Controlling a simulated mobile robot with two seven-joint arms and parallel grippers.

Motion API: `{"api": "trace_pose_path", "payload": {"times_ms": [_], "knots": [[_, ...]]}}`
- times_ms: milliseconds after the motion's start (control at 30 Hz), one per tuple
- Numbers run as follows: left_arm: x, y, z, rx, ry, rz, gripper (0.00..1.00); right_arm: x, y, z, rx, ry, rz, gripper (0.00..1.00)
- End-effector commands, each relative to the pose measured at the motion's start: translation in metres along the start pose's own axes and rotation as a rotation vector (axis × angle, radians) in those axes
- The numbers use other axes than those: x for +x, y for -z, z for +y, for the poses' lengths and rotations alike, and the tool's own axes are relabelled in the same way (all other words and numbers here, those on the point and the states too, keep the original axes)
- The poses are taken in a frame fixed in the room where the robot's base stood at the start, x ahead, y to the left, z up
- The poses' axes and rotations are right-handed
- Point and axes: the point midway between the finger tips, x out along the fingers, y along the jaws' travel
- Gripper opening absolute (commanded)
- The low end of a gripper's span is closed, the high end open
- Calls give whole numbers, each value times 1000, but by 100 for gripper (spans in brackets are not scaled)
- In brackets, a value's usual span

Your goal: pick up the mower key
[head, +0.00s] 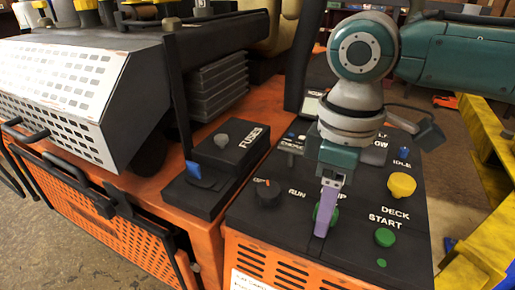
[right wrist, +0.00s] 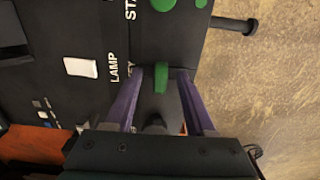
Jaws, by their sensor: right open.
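The mower key is green (right wrist: 161,78) and stands at its spot on the black control panel (head: 262,222), beside lettering that ends in "EY". In the right wrist view it lies between the two purple fingers of my right gripper (right wrist: 159,74), with a gap on both sides. In the head view my right gripper (head: 326,222) reaches down over the panel from the upper right, and its near finger covers most of the green key (head: 335,218). The gripper is open and holds nothing. My left gripper is not in view.
Near the gripper are a black RUN knob (head: 268,193), a yellow DECK knob (head: 402,185) and a green START button (head: 385,237). A white LAMP switch (right wrist: 81,67) shows in the wrist view. A fuse box (head: 232,146) stands left; open floor lies beyond the panel's edge.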

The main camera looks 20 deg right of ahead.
Motion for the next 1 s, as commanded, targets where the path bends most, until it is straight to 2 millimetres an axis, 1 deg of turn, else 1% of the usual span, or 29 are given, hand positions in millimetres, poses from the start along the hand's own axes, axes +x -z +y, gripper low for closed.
{"api": "trace_pose_path", "payload": {"times_ms": [33, 67, 500, 533, 1000], "knots": [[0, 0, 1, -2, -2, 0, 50, 0, 0, 0, 0, 0, 0, 55], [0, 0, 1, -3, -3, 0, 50, 0, 0, 0, 0, 0, 0, 52], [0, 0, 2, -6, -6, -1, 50, -1, 0, 0, 0, 0, 0, 2], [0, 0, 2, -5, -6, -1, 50, -1, 0, 0, 0, 0, 0, 0], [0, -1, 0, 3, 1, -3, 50, -1, 0, 0, 0, 0, 0, 0]]}}
